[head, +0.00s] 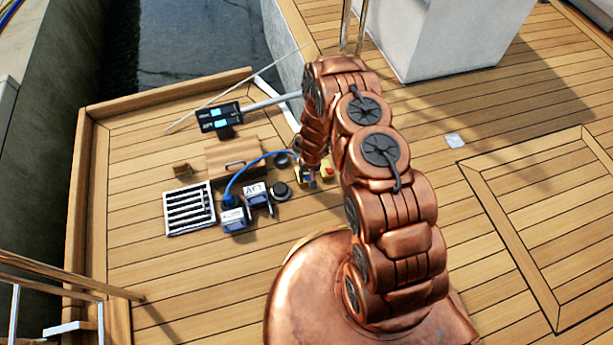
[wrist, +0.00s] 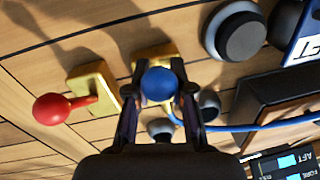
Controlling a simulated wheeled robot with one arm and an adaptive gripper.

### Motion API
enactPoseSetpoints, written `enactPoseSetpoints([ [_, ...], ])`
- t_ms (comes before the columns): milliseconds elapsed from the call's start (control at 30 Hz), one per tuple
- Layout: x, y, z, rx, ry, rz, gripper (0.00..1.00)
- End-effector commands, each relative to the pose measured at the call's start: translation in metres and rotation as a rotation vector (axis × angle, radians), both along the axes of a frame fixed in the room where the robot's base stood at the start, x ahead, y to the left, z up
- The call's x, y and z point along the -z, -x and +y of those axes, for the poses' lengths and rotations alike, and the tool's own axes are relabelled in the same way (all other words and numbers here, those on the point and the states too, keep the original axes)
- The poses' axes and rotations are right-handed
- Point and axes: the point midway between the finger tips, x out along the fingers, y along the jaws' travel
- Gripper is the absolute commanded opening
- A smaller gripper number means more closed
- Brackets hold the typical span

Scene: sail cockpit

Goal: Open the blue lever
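The blue lever shows in the wrist view as a round blue knob (wrist: 158,86) in front of a yellow base plate (wrist: 153,55). My gripper (wrist: 158,80) has one finger on each side of this knob. The fingertips come in close against it, and no clear gap shows on either side. The lever's stem is hidden behind the knob and fingers. In the head view my gripper (head: 309,174) points down at the small yellow-plated controls, and the blue knob is too small to make out well there.
A red knob on its own yellow plate (wrist: 92,88) sits just left of the blue one. A dark round button (wrist: 240,35) is at upper right. A blue cable (wrist: 265,126) runs at right. In the head view, a white grille (head: 190,208) and display (head: 219,116) lie left.

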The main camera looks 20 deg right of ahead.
Motion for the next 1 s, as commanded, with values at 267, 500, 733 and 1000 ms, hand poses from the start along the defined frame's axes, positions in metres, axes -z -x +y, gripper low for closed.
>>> enactPoseSetpoints([
  [267, -0.0002, -0.0004, -0.0001, 0.0, 0.0, -0.001, 0.0],
  [500, -0.0005, -0.0005, 0.0, 0.0, 0.0, -0.001, 0.0],
  [733, -0.0012, 0.0004, 0.0004, -0.001, -0.001, 0.004, 0.0],
  [1000, -0.003, 0.0091, 0.0038, -0.008, -0.002, 0.046, 0.0],
])
